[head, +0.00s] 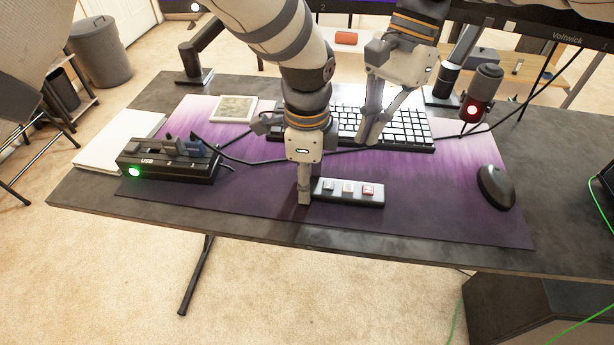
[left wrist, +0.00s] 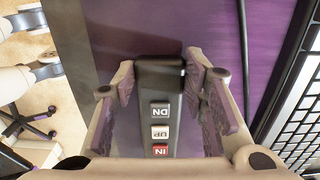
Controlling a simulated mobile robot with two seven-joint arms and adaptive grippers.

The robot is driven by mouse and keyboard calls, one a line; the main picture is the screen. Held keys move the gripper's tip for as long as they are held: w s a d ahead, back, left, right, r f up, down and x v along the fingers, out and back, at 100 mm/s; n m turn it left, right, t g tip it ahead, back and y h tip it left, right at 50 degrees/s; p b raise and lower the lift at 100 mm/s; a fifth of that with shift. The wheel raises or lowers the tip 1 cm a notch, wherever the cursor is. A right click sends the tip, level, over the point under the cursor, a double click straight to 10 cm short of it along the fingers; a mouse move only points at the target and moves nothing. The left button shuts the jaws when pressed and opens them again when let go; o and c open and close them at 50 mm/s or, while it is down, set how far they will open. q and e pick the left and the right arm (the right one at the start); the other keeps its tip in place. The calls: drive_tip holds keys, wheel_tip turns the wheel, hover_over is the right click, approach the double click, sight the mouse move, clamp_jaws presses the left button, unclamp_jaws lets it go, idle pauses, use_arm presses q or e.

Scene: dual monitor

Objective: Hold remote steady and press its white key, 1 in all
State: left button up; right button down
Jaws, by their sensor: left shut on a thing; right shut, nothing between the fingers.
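The remote (head: 347,200) is a dark bar lying on the purple desk mat. It carries a grey key (head: 328,186), a white key (head: 348,188) and a red key (head: 368,190) in a row. In the left wrist view the white key (left wrist: 160,132) reads UP, between DN and IN. My left gripper (head: 304,197) is shut on the remote's left end, a finger on each side, leaving the keys uncovered. My right gripper (head: 370,138) is shut and empty, pointing down over the keyboard, behind the remote and apart from it.
The keyboard (head: 410,128) lies behind the remote. A USB hub (head: 165,165) with a green light stands at left, with a black cable running across the mat. A mouse (head: 495,187) and a red-lit microphone (head: 480,95) are at right. The mat right of the remote is clear.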

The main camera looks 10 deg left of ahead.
sight(352, 185)
idle(0.9)
drive_tip(key=s+m+t+y, duration=0.1)
drive_tip(key=m+t+y, duration=0.1)
drive_tip(key=m, duration=0.6)
drive_tip(key=a+r+m+t+y, duration=0.1)
drive_tip(key=m+t+y, duration=0.1)
drive_tip(key=m, duration=0.6)
drive_tip(key=s+r+m+t+y, duration=0.1)
drive_tip(key=m+t+y, duration=0.1)
drive_tip(key=m, duration=0.6)
drive_tip(key=shift+s+a+r+m+t, duration=0.1)
drive_tip(key=shift+s+a+m+t, duration=0.2)
drive_tip(key=shift+a+t, duration=0.15)
drive_tip(key=shift+f, duration=4.4)
